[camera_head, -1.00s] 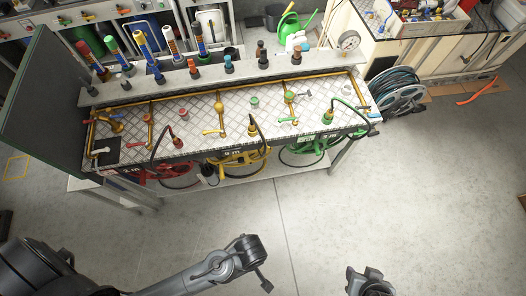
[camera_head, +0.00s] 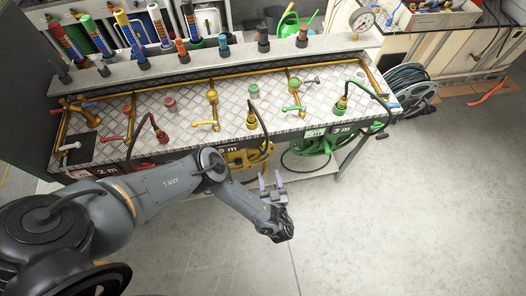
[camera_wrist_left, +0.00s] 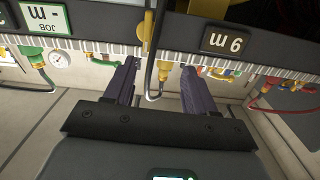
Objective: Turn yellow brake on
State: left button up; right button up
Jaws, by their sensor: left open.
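The yellow hose reel (camera_head: 245,158) hangs under the front edge of the bench, partly hidden behind my left arm. I cannot make out its brake clearly. A yellow hose fitting (camera_head: 251,122) with a dark hose stands above it. My left gripper (camera_head: 271,182) is open and empty, its purple fingers pointing at the bench front, just in front of and below the yellow reel. My right gripper is out of view.
The green reel (camera_head: 317,146) is to the right of the yellow one, and red fittings (camera_head: 162,136) are to the left. The bench top (camera_head: 230,110) carries yellow pipes and valves. The floor (camera_head: 400,220) at right is clear.

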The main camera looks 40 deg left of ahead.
aim_at(268, 144)
pick_arm(q)
jog(key=shift+y, duration=0.3)
jog(key=b+x, duration=0.3)
jog(key=b, duration=0.1)
jog(key=w+d+b+x, duration=0.1)
jog(key=b+x, duration=0.3)
jog(key=b, duration=0.1)
jog(key=w+r+b+x, duration=0.1)
jog(key=b+x, duration=0.3)
jog(key=shift+w+d, duration=0.1)
jog(key=shift+w+a+r+b, duration=0.1)
jog(key=shift+w+a+b, duration=0.15)
jog(key=shift+b, duration=0.65)
jog(key=shift+w+a+r+b, duration=0.1)
jog(key=shift+a+r+b, duration=0.1)
jog(key=shift+b, duration=0.1)
jog(key=shift+c, duration=0.3)
jog(key=c, duration=0.9)
jog(key=shift+o, duration=0.2)
